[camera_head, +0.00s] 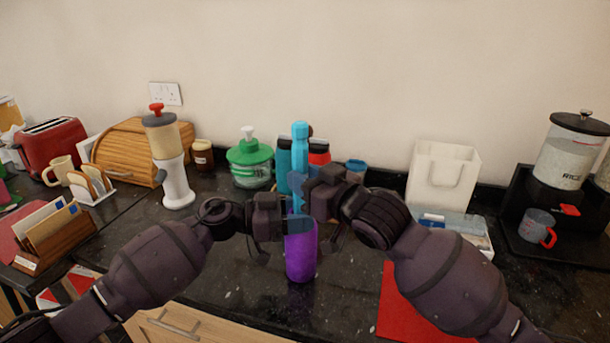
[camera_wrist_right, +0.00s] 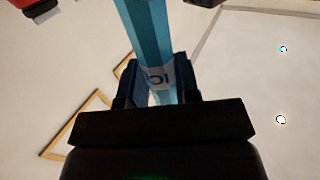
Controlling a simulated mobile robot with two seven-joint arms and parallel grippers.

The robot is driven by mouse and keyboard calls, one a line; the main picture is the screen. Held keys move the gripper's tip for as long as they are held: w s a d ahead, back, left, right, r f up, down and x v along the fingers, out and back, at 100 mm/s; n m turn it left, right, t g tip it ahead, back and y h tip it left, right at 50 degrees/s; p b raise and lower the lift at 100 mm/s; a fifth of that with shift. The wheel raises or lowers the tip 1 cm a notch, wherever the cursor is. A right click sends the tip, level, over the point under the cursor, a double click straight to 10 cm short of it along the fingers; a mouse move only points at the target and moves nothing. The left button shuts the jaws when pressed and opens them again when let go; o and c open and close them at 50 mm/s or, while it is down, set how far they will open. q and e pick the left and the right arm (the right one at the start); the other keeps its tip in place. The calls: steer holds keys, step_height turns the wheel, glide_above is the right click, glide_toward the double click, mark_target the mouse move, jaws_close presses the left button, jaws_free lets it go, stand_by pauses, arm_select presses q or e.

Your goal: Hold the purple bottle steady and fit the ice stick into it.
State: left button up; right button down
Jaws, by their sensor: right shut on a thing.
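The purple bottle (camera_head: 301,258) stands upright on the dark counter in front of me. My left gripper (camera_head: 298,222) is at the bottle's upper part, its fingers reaching across it; whether they are clamped is not clear. My right gripper (camera_head: 305,190) is just above, shut on the light blue ice stick (camera_head: 300,150). The stick is roughly upright and in line above the bottle. In the right wrist view the ice stick (camera_wrist_right: 148,35), with a pale label, runs between the fingers of the right gripper (camera_wrist_right: 155,80). The stick's lower end and the bottle's mouth are hidden by my grippers.
A white blender-like dispenser (camera_head: 177,185) stands left. Bare counter surrounds the bottle's base.

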steer(key=shift+f, duration=2.55)
steer(key=c, duration=0.8)
jaws_free()
steer(key=shift+f, duration=0.1)
steer(key=shift+s+d+f, duration=0.1)
steer(key=shift+s+d, duration=0.25)
steer(key=shift+s, duration=0.1)
steer(key=shift+r+v, duration=0.15)
steer(key=shift+v, duration=1.6)
steer(key=shift+r+v, duration=0.15)
steer(key=shift+v, duration=1.55)
arm_select(q)
steer(key=o, duration=1.1)
